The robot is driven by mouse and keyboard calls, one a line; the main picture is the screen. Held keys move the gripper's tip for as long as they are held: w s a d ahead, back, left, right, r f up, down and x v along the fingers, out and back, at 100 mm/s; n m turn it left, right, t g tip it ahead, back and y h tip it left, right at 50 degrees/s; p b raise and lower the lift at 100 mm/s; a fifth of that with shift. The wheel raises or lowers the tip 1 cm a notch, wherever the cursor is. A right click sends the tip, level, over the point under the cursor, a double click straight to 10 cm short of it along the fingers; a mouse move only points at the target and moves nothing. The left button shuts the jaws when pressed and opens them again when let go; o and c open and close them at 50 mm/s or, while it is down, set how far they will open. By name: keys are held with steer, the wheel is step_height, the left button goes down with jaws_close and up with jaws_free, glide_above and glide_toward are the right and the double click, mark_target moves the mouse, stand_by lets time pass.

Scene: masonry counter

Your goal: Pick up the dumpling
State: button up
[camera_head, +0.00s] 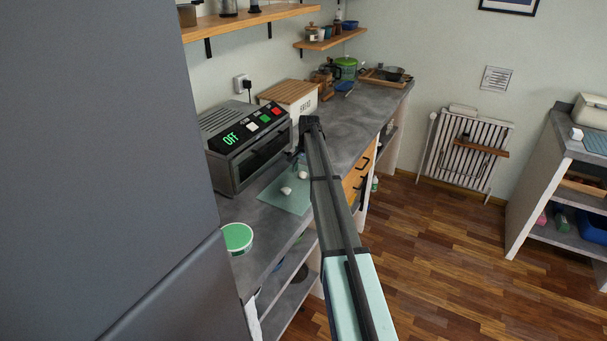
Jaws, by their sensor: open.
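Two small white lumps that look like dumplings lie on a pale green mat (270,196) on the grey counter, in front of the toaster oven. One dumpling (286,190) is nearer the middle of the mat. The other dumpling (303,175) is a little farther back and right, close to my arm. My gripper (302,158) hangs down from the far end of my arm, above or just behind the farther dumpling. It is small and partly hidden by my arm, and it appears open and empty. My arm covers the right part of the mat.
A toaster oven (246,150) with a lit green display stands left of the mat. A bread box (290,96) stands behind it. A white tub with green contents (237,238) sits on the near counter. The counter beyond my gripper (350,128) is mostly clear.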

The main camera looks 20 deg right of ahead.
steer(key=c, duration=1)
